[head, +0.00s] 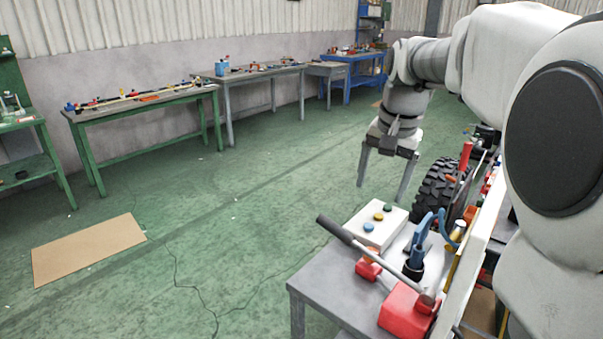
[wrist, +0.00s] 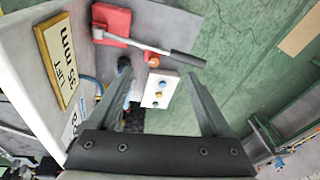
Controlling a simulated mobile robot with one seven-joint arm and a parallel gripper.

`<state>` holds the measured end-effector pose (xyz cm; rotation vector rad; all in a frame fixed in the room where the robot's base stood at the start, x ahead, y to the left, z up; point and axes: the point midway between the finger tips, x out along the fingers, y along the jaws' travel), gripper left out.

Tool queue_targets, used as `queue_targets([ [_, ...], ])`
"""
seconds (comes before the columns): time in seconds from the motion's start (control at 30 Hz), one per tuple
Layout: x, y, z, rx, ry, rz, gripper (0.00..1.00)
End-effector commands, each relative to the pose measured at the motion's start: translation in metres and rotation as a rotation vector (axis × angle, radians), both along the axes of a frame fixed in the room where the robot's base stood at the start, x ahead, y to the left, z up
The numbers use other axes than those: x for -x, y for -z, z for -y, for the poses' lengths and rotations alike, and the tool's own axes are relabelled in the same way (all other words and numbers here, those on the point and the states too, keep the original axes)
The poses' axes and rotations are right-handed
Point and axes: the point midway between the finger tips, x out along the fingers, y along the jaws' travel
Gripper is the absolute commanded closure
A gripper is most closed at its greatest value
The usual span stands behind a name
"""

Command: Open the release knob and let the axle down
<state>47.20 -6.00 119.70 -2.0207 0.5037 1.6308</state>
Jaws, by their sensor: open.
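My gripper (head: 382,193) is open and empty, pointing down above the floor beyond the table; its two fingers also show in the wrist view (wrist: 150,75). A red pump body (head: 405,308) with a long dark-handled lever (head: 345,236) sits on the grey table; the red body also shows in the wrist view (wrist: 115,27). A small red-orange knob-like part (head: 368,263) stands beside the lever, also in the wrist view (wrist: 152,60); I cannot tell whether it is the release knob. A black tyre (head: 432,186) stands behind the table. The axle itself cannot be made out.
A white box (head: 372,226) with coloured buttons and a blue clamp-like part (head: 418,240) crowd the grey table (head: 325,285). Open green floor (head: 230,220) lies left; benches line the wall.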

Motion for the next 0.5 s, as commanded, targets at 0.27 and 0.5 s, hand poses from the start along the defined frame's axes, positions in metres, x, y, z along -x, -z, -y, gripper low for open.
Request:
queue_targets([
  [0.27, -0.069, 0.041, 0.027, -0.025, 0.175, -0.09, 0.17],
  [0.5, -0.117, 0.088, 0.049, -0.031, 0.316, -0.164, 0.17],
])
